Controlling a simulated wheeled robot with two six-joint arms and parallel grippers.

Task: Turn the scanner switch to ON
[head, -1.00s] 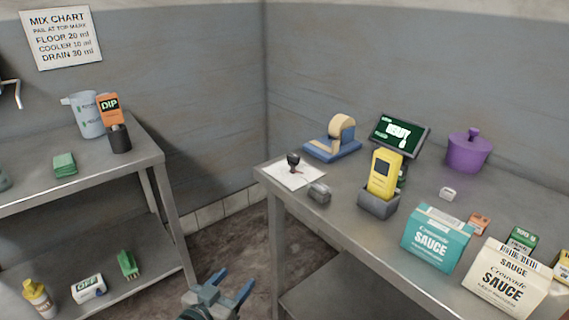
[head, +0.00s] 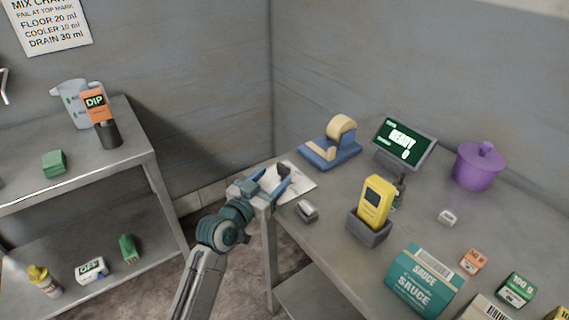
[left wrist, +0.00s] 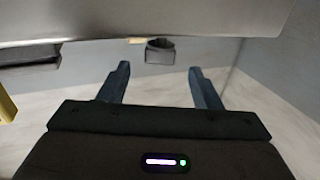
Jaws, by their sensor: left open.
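The yellow handheld scanner (head: 376,201) stands upright in a dark grey cradle (head: 369,232) on the right table. I cannot make out a switch or its setting on it. My left gripper (head: 274,181) is open and empty, at the table's left corner near the white paper, well left of the scanner. In the left wrist view its two fingers (left wrist: 160,84) are spread apart. A small dark grey box (left wrist: 160,51) shows beyond them, below a pale grey surface; I cannot tell what it is. My right gripper is not in view.
Near the cradle are a small grey object (head: 306,210), a tape dispenser (head: 333,144), a screen (head: 402,143), a purple pot (head: 478,166) and a teal sauce box (head: 423,278). The left shelf holds a white box (head: 91,270) apparently marked OFF. A gap separates the tables.

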